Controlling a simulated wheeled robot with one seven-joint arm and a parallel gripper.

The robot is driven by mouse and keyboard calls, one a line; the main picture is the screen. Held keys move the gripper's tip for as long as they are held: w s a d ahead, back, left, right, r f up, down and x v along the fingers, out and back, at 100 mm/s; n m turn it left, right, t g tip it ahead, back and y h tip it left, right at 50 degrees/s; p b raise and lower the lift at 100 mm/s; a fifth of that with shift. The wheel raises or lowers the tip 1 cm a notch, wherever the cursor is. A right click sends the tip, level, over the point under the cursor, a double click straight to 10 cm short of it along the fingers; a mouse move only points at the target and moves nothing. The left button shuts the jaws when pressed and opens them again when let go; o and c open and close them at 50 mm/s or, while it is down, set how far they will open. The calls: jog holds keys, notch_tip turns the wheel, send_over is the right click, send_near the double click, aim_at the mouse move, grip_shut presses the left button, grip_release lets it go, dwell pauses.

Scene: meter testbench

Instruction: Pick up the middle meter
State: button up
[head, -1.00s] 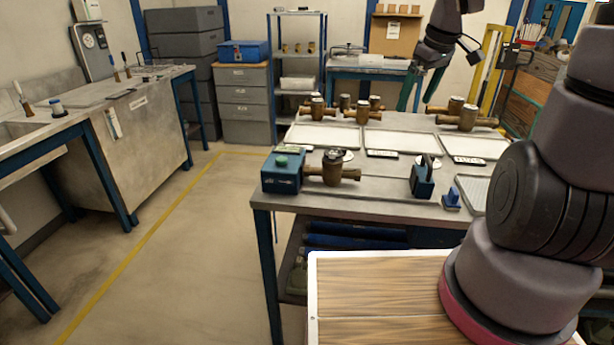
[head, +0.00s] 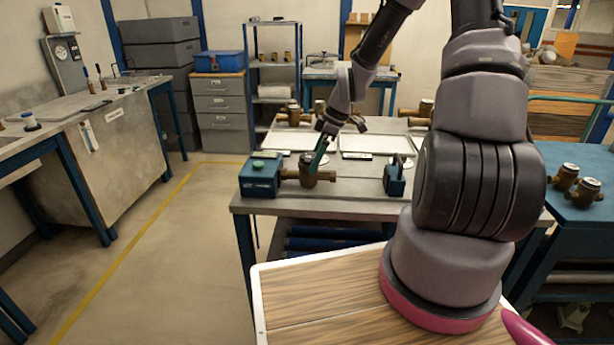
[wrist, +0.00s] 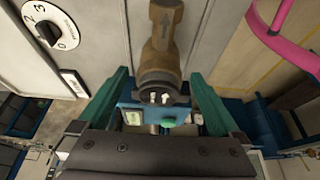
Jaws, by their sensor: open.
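A brass meter (head: 318,177) with a round dark top sits on the front bench fixture, between a blue block with a green button (head: 260,178) and a smaller blue block (head: 394,180). My gripper (head: 318,153) is over this meter, fingers pointing down. In the wrist view the green fingers of my gripper (wrist: 160,102) stand apart, with a brass meter body (wrist: 163,50) marked by an arrow between and beyond them. I cannot tell whether they touch it. Other brass meters stand on the bench behind, at left (head: 291,112) and right (head: 424,108); my arm hides part of the area between.
White trays (head: 368,144) lie behind the fixture on the bench (head: 350,205). Two more brass meters (head: 577,183) stand on a blue table at right. A numbered dial (wrist: 50,25) shows close by in the wrist view. The floor left of the bench is clear.

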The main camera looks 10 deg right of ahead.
jog(key=x, duration=0.5)
jog(key=shift+f, duration=0.3)
jog(key=shift+w, duration=0.1)
grip_shut()
